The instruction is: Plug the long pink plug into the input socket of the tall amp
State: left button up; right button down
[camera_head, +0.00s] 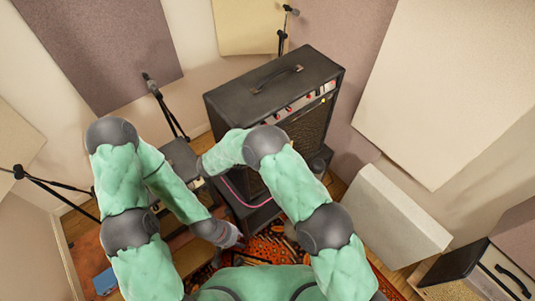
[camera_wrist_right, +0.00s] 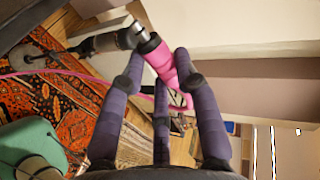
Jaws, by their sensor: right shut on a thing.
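The tall amp (camera_head: 272,82) is a black cabinet with a top handle, a knob panel along its upper front edge and a grille below. I cannot make out its input socket. In the right wrist view, my right gripper (camera_wrist_right: 162,72) is shut on the long pink plug (camera_wrist_right: 160,58), whose dark collar points up and left. A pink cable (camera_wrist_right: 62,73) trails left from it and shows below the amp in the head view (camera_head: 236,192). My right arm crosses in front of the amp. My left gripper (camera_head: 232,238) is low, near the rug; its fingers are unclear.
Microphone stands rise left of the amp (camera_head: 170,112) and behind it (camera_head: 282,38). A patterned rug (camera_head: 270,248) covers the floor. A pale panel (camera_head: 388,225) leans at the right, and another amp (camera_head: 480,272) stands at the lower right. A blue object (camera_head: 105,281) lies lower left.

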jog(key=w, duration=0.1)
jog(key=w+a+b, duration=0.2)
jog(key=shift+w+a+f, duration=0.25)
jog(key=shift+f, duration=0.15)
jog(key=shift+w+a+b, duration=0.2)
jog(key=shift+b, duration=0.5)
dwell(0.4)
jog(key=shift+w+a+f+b, duration=0.25)
jog(key=shift+w+a+b, duration=0.3)
jog(key=shift+w+b, duration=0.35)
dwell(2.0)
jog(key=shift+s, duration=0.15)
jog(key=c, duration=0.8)
grip_release()
jog(key=shift+c, duration=0.2)
jog(key=shift+d, duration=0.1)
jog(key=shift+s, duration=0.1)
